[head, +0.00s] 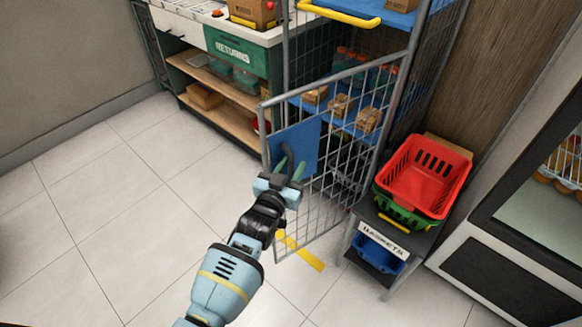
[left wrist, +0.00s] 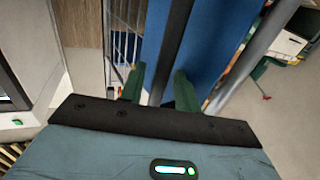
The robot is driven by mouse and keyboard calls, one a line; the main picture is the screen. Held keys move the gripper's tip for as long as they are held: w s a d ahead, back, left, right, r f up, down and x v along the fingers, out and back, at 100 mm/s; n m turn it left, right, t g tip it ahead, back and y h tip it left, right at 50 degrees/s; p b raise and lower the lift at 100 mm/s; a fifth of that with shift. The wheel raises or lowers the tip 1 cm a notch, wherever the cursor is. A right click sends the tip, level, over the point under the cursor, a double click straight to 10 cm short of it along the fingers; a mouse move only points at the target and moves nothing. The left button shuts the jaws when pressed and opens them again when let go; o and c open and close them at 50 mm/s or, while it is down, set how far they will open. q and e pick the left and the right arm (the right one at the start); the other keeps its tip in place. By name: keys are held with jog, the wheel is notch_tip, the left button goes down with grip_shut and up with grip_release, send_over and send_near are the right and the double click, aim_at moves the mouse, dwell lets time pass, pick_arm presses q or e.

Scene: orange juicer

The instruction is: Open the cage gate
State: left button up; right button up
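The cage gate (head: 338,165) is a grey wire-mesh panel with a blue plate (head: 298,146) on it. It stands swung outward at an angle from the cage, its free edge at the left. My left gripper (head: 290,163) is at the blue plate near that edge. In the left wrist view its two green fingers (left wrist: 160,85) are apart, with a dark upright bar (left wrist: 172,45) between them and blue plate behind. A gap shows beside the bar, and I cannot tell whether either finger touches it. My right gripper is in neither view.
The cage's blue shelves (head: 345,118) hold boxes and bottles. A stand with red (head: 425,175) and green baskets is close to the gate's right. A RETURNS counter (head: 228,48) stands behind left, a fridge (head: 530,200) at right. The tiled floor at left is clear.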

pick_arm(q)
jog(key=shift+s, duration=0.1)
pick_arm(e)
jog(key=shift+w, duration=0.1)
pick_arm(q)
jog(key=shift+s+a, duration=0.15)
jog(key=shift+s, duration=0.1)
jog(key=v, duration=0.5)
jog(key=shift+s+a+p, duration=0.1)
jog(key=shift+s+p, duration=0.25)
jog(key=shift+s+a, duration=0.25)
jog(key=shift+s, duration=0.35)
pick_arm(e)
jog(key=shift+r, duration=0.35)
